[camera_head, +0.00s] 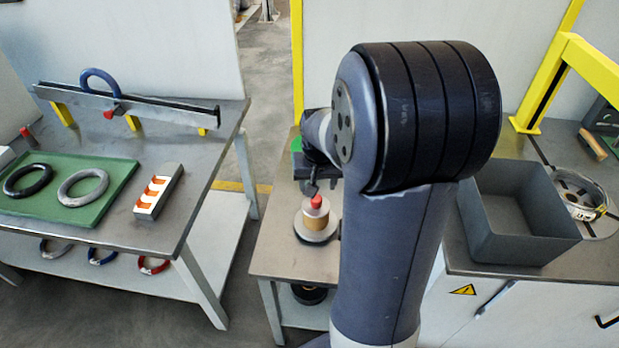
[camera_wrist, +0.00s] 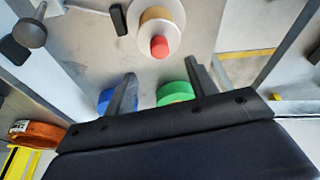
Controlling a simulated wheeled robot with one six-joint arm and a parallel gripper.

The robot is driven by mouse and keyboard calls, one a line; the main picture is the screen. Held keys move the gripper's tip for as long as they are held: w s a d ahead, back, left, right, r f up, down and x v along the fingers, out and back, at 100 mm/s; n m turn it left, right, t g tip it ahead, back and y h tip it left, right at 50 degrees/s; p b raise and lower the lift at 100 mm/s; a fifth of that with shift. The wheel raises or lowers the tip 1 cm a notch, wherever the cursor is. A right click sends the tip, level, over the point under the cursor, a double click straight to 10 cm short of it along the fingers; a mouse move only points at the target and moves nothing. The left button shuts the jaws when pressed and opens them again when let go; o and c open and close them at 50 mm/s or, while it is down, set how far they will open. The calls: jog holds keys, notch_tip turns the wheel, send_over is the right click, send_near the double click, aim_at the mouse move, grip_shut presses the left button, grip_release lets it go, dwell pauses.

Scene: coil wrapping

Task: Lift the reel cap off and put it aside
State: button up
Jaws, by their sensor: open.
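The reel cap (camera_head: 317,202), with a red knob, sits on top of a tan reel (camera_head: 316,220) on a round grey base on the middle table. In the wrist view the red knob (camera_wrist: 159,46) is just beyond my fingertips, roughly centred between them, with the tan reel (camera_wrist: 155,17) and a pale disc around it. My gripper (camera_wrist: 160,67) is open and empty, its two fingers apart. In the head view my gripper (camera_head: 311,186) is small and partly hidden by my arm, close above and beside the cap. I cannot tell the exact height gap.
Blue (camera_wrist: 110,99) and green (camera_wrist: 175,92) rolls lie behind my fingers in the wrist view, with an orange roll (camera_wrist: 35,134) at lower left. A grey open bin (camera_head: 515,250) stands on the right bench. The left table holds a green mat (camera_head: 120,182) with rings.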

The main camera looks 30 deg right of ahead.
aim_at(316, 198)
jog(key=x, duration=0.8)
jog(key=shift+d+f, duration=0.1)
jog(key=shift+f, duration=0.3)
jog(key=shift+c, duration=0.3)
jog(key=c, duration=1.1)
jog(key=shift+r, duration=0.2)
jog(key=shift+r+p, duration=1.55)
jog(key=shift+r, duration=0.5)
